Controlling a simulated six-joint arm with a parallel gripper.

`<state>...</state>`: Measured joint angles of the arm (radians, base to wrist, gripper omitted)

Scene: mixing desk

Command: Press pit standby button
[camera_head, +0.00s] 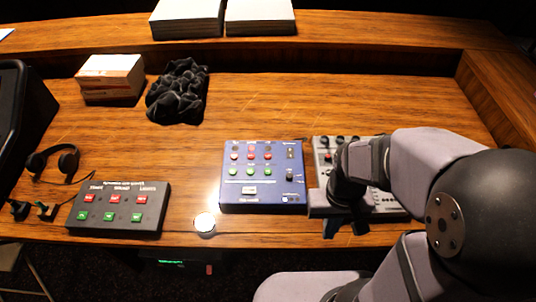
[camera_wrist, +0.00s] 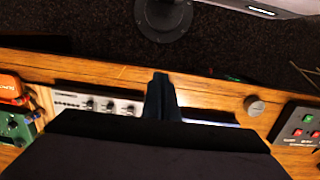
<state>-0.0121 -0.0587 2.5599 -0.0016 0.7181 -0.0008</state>
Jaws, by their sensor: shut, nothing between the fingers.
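A dark grey cue box (camera_head: 120,222) lies at the front left of the desk. It has a row of red buttons (camera_head: 115,199) above a row of green buttons (camera_head: 109,216), under column labels too small to read surely. I cannot tell which button is pit standby. The box also shows at the right edge of the wrist view (camera_wrist: 298,122). My gripper (camera_head: 345,227) is shut and empty, near the desk's front edge, well right of the cue box and mostly behind my arm. In the wrist view its fingertips (camera_wrist: 161,80) are together.
A silver disc (camera_head: 204,222) lies beside the cue box. Headphones (camera_head: 67,162), a black cloth (camera_head: 178,92) and stacked boxes (camera_head: 108,75) lie farther left and back.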

